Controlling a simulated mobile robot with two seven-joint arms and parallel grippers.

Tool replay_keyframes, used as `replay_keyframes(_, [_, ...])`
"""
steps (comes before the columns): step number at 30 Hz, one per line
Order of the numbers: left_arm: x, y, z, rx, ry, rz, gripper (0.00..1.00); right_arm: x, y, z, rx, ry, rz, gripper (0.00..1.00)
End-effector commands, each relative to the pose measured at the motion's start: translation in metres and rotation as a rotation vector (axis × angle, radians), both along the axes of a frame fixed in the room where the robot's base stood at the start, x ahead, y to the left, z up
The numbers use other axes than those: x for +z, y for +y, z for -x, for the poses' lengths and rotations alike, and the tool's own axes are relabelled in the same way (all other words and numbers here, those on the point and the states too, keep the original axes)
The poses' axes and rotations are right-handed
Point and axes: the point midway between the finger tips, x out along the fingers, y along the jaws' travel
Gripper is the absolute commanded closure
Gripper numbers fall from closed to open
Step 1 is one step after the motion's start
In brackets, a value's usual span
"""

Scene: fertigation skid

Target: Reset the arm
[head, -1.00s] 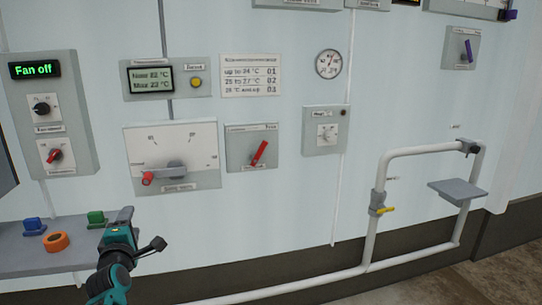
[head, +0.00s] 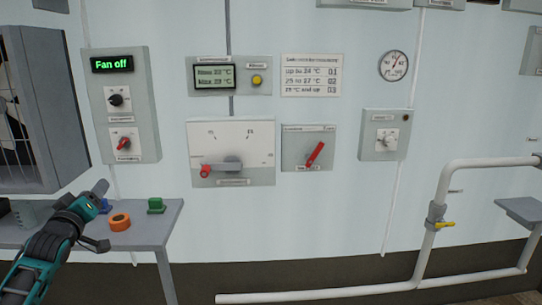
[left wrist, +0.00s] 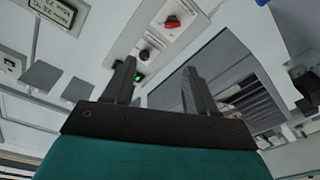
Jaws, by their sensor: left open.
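My left gripper (head: 95,198) is at the lower left of the head view, over the grey shelf table (head: 150,222) and away from the wall panels. In the left wrist view its two fingers (left wrist: 155,88) stand apart with nothing between them. My left arm comes in from the lower left corner of the head view. My right gripper does not show in either view.
An orange ring (head: 120,222), a green block (head: 156,205) and a blue block (head: 103,206) are on the table. A fan housing (head: 45,110) is close at left. The wall holds a fan control box (head: 133,105), a red-handled lever panel (head: 232,152) and white pipes (head: 430,240).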

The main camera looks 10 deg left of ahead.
Motion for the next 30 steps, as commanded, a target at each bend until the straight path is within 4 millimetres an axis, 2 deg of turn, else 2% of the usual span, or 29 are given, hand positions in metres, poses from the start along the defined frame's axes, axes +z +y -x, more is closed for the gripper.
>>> replay_keyframes(1, [-0.028, -0.018, 0.006, -0.031, 0.079, -0.067, 0.44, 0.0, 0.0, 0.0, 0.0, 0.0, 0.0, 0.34])
replay_keyframes(5, [-0.099, -0.069, 0.029, -0.134, 0.278, -0.272, 0.44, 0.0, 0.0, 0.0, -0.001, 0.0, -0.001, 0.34])
replay_keyframes(9, [-0.175, -0.13, 0.075, -0.287, 0.475, -0.493, 0.44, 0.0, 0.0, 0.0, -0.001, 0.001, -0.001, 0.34])
replay_keyframes(12, [-0.219, -0.17, 0.116, -0.407, 0.586, -0.628, 0.44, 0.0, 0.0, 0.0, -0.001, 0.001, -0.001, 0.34])
replay_keyframes(15, [-0.252, -0.203, 0.156, -0.517, 0.665, -0.735, 0.44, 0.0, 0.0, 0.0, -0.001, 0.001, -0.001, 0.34])
replay_keyframes(18, [-0.277, -0.231, 0.194, -0.618, 0.722, -0.819, 0.44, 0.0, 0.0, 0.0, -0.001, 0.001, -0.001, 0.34])
replay_keyframes(24, [-0.307, -0.28, 0.266, -0.802, 0.79, -0.943, 0.44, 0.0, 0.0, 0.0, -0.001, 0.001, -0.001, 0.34])
replay_keyframes(25, [-0.306, -0.286, 0.261, -0.779, 0.779, -0.902, 0.44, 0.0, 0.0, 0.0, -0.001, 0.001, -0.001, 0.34])
replay_keyframes(30, [-0.309, -0.32, 0.261, -0.732, 0.755, -0.74, 0.44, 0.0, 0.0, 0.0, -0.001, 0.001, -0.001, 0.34])
